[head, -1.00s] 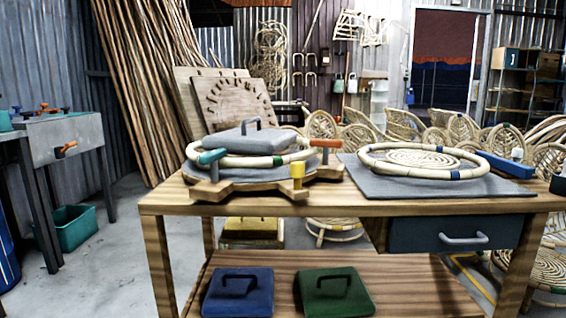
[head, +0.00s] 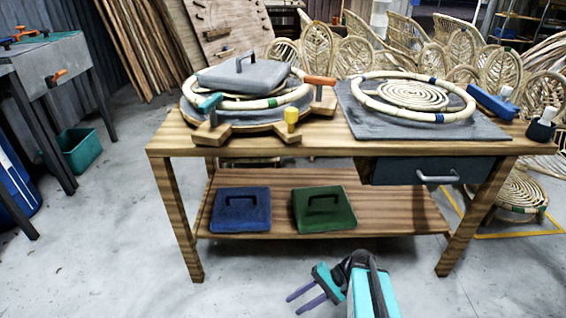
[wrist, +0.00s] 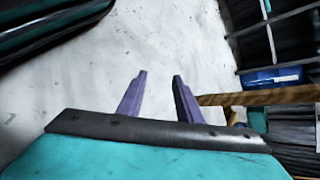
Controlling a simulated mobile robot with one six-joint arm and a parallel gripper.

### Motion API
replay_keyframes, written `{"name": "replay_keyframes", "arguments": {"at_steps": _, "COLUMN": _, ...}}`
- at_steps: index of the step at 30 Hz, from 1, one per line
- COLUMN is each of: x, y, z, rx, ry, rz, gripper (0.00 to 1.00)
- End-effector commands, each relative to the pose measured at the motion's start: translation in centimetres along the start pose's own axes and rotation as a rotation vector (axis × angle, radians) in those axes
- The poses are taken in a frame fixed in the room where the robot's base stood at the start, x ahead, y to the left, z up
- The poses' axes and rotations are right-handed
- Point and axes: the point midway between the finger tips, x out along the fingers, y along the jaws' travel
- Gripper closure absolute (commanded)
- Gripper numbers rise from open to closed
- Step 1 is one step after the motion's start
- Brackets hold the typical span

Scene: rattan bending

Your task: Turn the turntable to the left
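The turntable (head: 262,131) stands on the left part of the workbench top. It is a round wooden base with projecting arms that carry a teal handle (head: 209,103), an orange handle (head: 319,80) and a yellow knob (head: 291,116). A pale rattan ring (head: 240,104) lies on it, with a grey handled weight (head: 241,76) on top. My gripper (head: 293,305) is low in front of the bench, well apart from the turntable, with its purple fingers pointing left. The wrist view shows the fingers (wrist: 159,76) spread and empty. The turntable's far side is hidden.
A grey board (head: 357,126) with a rattan ring and coil lies on the right of the bench. Blue (head: 241,222) and green (head: 338,219) handled weights sit on the lower shelf. A drawer (head: 396,169) is under the top. Floor in front is clear.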

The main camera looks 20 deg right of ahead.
Motion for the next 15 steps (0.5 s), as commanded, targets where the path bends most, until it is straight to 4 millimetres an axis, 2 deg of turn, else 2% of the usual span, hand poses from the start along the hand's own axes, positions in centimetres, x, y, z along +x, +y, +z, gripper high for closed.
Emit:
{"name": "replay_keyframes", "arguments": {"at_steps": 1, "x": -2.4, "y": -1.2, "z": 0.2, "rx": 0.013, "ry": 0.027, "rz": -0.025, "gripper": 0.68}}
{"name": "replay_keyframes", "arguments": {"at_steps": 8, "x": -10.1, "y": -4.2, "z": -0.7, "rx": 0.084, "ry": 0.142, "rz": -0.142, "gripper": 0.68}}
{"name": "replay_keyframes", "arguments": {"at_steps": 15, "x": -19.1, "y": -7.0, "z": -1.3, "rx": 0.179, "ry": 0.266, "rz": -0.282, "gripper": 0.68}}
